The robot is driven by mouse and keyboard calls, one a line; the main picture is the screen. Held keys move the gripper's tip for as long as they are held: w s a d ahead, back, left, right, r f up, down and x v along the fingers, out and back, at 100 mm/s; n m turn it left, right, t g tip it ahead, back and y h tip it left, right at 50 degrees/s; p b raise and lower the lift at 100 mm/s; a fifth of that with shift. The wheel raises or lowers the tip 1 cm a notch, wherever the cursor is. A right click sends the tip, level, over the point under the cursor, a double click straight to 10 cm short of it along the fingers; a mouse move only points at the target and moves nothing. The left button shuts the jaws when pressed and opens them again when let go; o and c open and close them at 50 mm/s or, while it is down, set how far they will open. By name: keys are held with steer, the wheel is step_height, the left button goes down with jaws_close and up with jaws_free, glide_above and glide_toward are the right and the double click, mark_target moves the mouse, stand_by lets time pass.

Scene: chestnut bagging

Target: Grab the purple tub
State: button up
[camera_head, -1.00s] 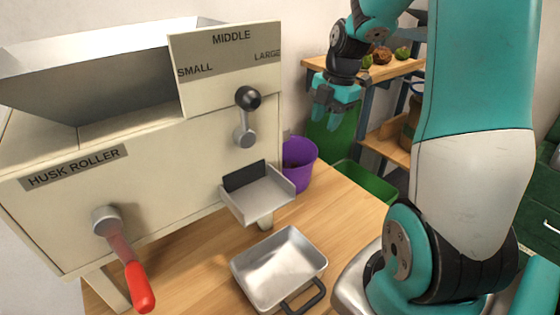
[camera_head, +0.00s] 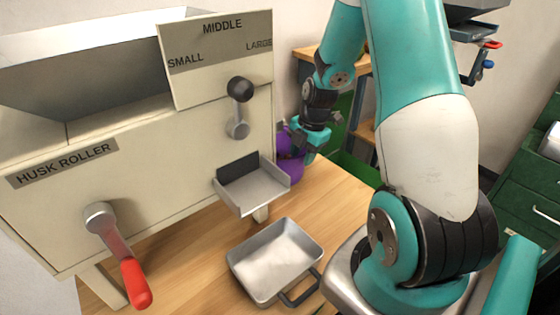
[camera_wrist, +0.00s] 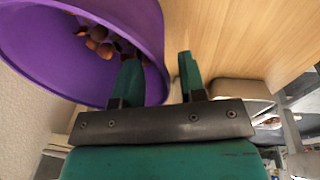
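The purple tub (camera_head: 287,168) stands on the wooden table behind the machine's chute, partly hidden by my gripper and the machine. In the wrist view the tub (camera_wrist: 112,20) fills the upper left, with several brown chestnuts (camera_wrist: 97,42) inside. My gripper (camera_head: 304,150) is at the tub's right side in the head view. In the wrist view my gripper's two fingers (camera_wrist: 158,72) are apart. The left finger overlaps the tub's rim and the right finger is outside it, over the table side. I cannot tell whether either finger touches the tub wall.
The husk roller machine (camera_head: 130,180), with a red-handled crank (camera_head: 135,284) and a chute (camera_head: 252,188), stands left of the tub. A metal pan (camera_head: 275,262) lies in front on the table (camera_head: 200,262). A green bin (camera_head: 356,171) is beyond the table. Green drawers (camera_head: 530,195) stand at right.

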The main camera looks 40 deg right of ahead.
mark_target(300, 162)
steer(key=f, duration=0.3)
steer(key=shift+w+a+f, duration=0.2)
steer(key=shift+a, duration=0.1)
steer(key=shift+c, duration=0.5)
jaws_close()
steer(key=shift+r, duration=0.15)
